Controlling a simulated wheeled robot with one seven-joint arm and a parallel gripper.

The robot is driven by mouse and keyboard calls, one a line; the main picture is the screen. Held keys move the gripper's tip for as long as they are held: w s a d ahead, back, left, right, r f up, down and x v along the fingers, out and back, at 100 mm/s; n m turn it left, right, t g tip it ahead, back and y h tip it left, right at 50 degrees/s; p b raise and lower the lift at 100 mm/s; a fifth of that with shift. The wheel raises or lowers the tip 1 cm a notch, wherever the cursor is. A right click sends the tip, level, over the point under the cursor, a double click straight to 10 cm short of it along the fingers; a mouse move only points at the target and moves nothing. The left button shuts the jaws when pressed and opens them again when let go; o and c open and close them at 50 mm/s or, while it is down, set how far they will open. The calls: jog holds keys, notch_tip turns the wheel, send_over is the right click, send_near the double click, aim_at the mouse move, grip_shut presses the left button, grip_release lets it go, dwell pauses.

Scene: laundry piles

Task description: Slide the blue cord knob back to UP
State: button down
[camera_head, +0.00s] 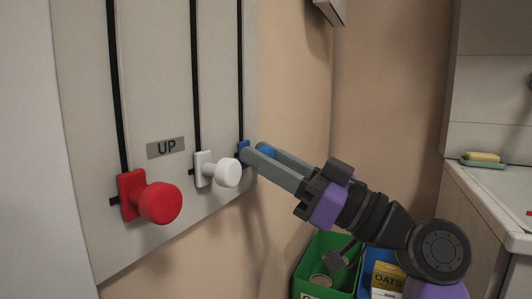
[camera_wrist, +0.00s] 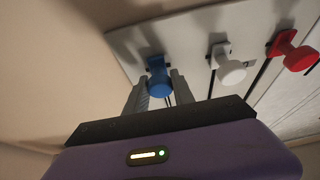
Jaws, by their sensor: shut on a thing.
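The blue cord knob (camera_head: 266,151) sits on the right-hand slot of a grey wall panel (camera_head: 150,60), at the low end of the visible slot. My gripper (camera_head: 257,157) reaches in from the right and is shut on the blue knob. In the wrist view the blue knob (camera_wrist: 158,84) stands between the two fingers (camera_wrist: 160,92), its round end facing me. In the head view the fingers hide part of the knob.
A white knob (camera_head: 228,173) is just left of my fingers, and a red knob (camera_head: 160,203) is farther left. Green (camera_head: 312,262) and blue (camera_head: 367,265) bins stand below my arm. A sink counter (camera_head: 480,200) is at right. The slot above the blue knob looks clear.

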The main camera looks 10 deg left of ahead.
jog(key=shift+f, duration=0.1)
jog(key=c, duration=1.1)
grip_release()
jog(key=shift+o, duration=0.2)
jog(key=shift+d, duration=0.1)
jog(key=p+v, duration=0.1)
jog(key=v, duration=0.6)
jog(key=shift+d+f, duration=0.2)
jog(key=shift+d, duration=0.05)
jog(key=shift+s, duration=0.1)
